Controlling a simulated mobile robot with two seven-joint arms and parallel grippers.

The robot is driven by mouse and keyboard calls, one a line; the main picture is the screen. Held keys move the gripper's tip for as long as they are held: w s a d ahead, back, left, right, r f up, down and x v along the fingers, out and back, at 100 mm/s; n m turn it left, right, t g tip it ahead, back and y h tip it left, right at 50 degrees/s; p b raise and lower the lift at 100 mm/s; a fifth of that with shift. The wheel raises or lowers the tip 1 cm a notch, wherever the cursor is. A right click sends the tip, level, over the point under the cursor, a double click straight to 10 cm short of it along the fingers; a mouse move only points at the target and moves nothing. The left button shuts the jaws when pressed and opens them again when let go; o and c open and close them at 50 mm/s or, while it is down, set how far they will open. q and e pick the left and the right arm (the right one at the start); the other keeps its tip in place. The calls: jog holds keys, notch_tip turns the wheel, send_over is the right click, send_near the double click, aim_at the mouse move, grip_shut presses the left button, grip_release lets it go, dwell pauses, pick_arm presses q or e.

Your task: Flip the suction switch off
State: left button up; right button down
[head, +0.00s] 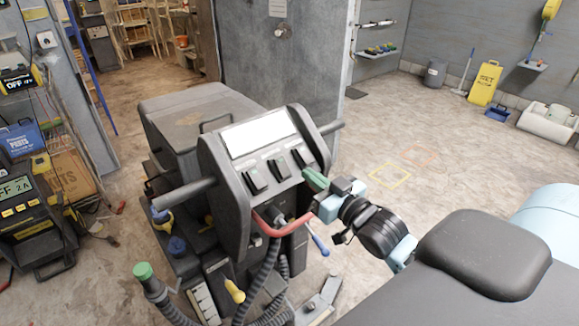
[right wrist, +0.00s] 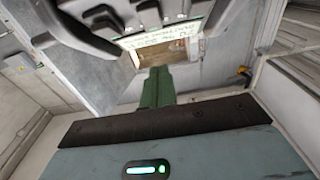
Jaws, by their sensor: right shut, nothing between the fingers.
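The dark floor machine's control panel (head: 245,160) faces me in the head view, with a white plate at its top. Below the plate is a row of black rocker switches: a left one (head: 254,181), a middle one (head: 278,169) and a right one (head: 299,158). Their labels are too small to read, so I cannot tell which is suction. My right gripper (head: 315,179) is shut and empty, its green fingertips close to the panel's lower right edge, below the right switch. I cannot tell if they touch. The right wrist view shows the shut fingers (right wrist: 157,88) below the panel's switches (right wrist: 148,14). My left gripper is out of view.
A red lever (head: 277,229) and handle bars (head: 184,192) stick out around the panel. Dark hoses (head: 262,285) hang below. A shelf with yellow-black devices (head: 28,210) stands at left. Open floor lies to the right, with a yellow sign (head: 486,82) far back.

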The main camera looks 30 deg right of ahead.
send_near(278, 158)
notch_tip(278, 158, up, 3)
jog(key=w, duration=0.3)
jog(key=w+f, duration=0.2)
jog(key=shift+w+a+f, duration=0.15)
jog(key=shift+w+f, duration=0.15)
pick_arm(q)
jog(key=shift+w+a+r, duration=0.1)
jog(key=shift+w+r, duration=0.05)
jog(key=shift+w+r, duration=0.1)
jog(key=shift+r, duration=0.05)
pick_arm(e)
jog(key=shift+w, duration=0.1)
